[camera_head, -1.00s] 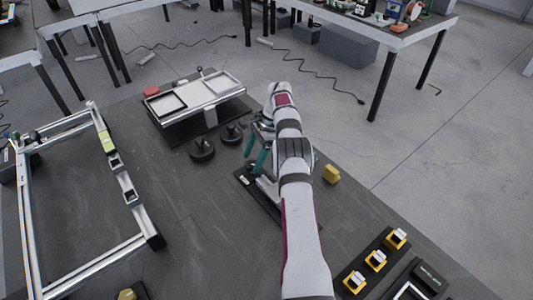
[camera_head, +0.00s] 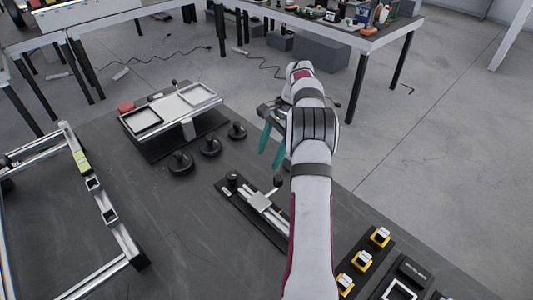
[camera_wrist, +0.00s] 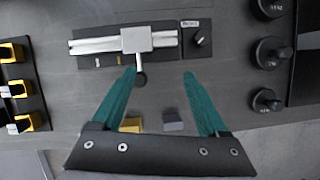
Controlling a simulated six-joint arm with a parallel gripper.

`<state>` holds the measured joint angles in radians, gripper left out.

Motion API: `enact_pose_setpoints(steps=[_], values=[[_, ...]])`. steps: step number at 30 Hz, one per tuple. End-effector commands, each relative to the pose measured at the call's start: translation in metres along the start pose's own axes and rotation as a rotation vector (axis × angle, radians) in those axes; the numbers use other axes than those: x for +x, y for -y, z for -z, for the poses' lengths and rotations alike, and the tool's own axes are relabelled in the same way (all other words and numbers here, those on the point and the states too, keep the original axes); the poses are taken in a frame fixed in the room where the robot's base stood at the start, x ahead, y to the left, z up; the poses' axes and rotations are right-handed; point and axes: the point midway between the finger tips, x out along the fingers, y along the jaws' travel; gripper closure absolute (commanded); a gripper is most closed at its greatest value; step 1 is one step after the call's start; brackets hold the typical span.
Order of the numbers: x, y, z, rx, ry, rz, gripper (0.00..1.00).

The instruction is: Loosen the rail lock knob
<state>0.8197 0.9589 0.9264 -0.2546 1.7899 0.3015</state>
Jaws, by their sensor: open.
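A short rail unit (camera_head: 270,216) on a dark base lies on the bench and also shows in the wrist view (camera_wrist: 95,46). A pale carriage (camera_wrist: 137,40) sits on it, with a stem ending in a black ball knob (camera_wrist: 140,78). A black knob (camera_head: 232,178) stands at the rail's end by a small label, also in the wrist view (camera_wrist: 199,38). I cannot tell which is the lock knob. My gripper (camera_wrist: 159,74) is open and empty, above the bench beside the rail. The ball knob appears near its left fingertip; no contact shows.
Several black knobbed weights (camera_head: 180,163) stand left of the rail, near a plate with two trays (camera_head: 172,112). An aluminium frame (camera_head: 110,215) is at left. Yellow holders (camera_head: 345,283) are at lower right. A yellow block (camera_wrist: 131,125) and a grey block (camera_wrist: 173,125) lie near the gripper.

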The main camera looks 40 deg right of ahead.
Motion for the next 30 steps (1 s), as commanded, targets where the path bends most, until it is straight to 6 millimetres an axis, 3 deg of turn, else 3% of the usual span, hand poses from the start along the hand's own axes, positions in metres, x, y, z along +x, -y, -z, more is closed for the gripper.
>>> enact_pose_setpoints(steps=[2, 6, 9, 13, 17, 24, 30], values=[[0.002, 0.005, -0.014, -0.171, -0.091, -0.004, 0.23], [0.005, 0.018, -0.058, -0.738, -0.378, -0.009, 0.23], [0.006, 0.023, -0.090, -1.070, -0.540, -0.004, 0.23], [0.008, 0.025, -0.111, -1.274, -0.643, 0.001, 0.23], [0.025, 0.032, -0.102, -1.293, -0.652, 0.000, 0.23], [0.085, 0.057, -0.069, -1.288, -0.650, -0.002, 0.23], [0.121, 0.074, -0.048, -1.287, -0.653, 0.000, 0.23]])
